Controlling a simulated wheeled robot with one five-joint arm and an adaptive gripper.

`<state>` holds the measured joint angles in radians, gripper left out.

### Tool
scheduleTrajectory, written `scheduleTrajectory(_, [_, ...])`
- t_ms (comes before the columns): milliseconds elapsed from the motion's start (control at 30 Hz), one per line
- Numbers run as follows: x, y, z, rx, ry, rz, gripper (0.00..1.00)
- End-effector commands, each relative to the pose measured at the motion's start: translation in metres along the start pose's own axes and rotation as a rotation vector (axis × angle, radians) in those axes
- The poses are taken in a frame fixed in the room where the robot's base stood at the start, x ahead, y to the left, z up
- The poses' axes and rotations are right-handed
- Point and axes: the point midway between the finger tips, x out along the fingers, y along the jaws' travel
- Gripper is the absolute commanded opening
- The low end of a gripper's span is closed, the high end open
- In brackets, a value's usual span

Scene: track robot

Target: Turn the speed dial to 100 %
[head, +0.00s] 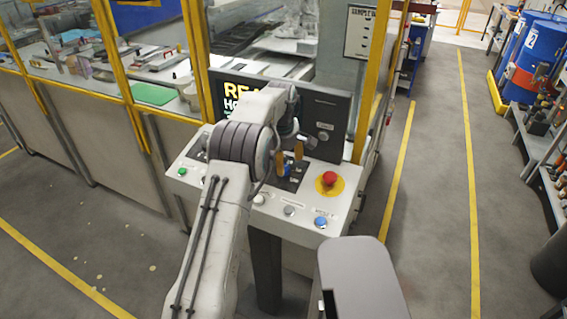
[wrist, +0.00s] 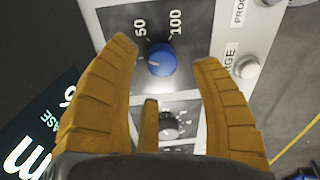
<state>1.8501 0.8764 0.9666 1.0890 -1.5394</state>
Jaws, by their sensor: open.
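The speed dial (wrist: 160,59) is a round blue knob on a dark plate, with the marks 50 and 100 printed above it in the wrist view. A pale mark shows on its face towards the lower left, apart from the 100. My gripper (wrist: 168,54) is open, its orange-brown fingers appearing on either side of the blue knob, with a gap to each side. I cannot tell how high the fingertips are above the panel. In the head view my gripper (head: 288,158) is over the middle of the control panel (head: 262,222), and the arm hides part of it.
A smaller dark knob (wrist: 170,125) sits below the blue one, partly behind the fingers. A red emergency button (head: 329,178) on yellow, a blue button (head: 321,221) and a grey button (head: 289,210) are nearby. A screen (head: 243,97) stands behind the panel.

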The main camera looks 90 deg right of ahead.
Motion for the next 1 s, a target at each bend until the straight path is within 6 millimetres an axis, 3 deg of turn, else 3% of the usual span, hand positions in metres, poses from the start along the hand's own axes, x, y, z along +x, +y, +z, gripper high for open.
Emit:
scheduleTrajectory(400, [0.033, -0.001, 0.0, 0.0, 0.0, -0.002, 0.58])
scheduleTrajectory(867, [0.04, -0.001, 0.0, 0.0, 0.0, -0.001, 0.61])
scheduleTrajectory(1000, [0.039, -0.001, 0.0, 0.0, 0.0, -0.001, 0.48])
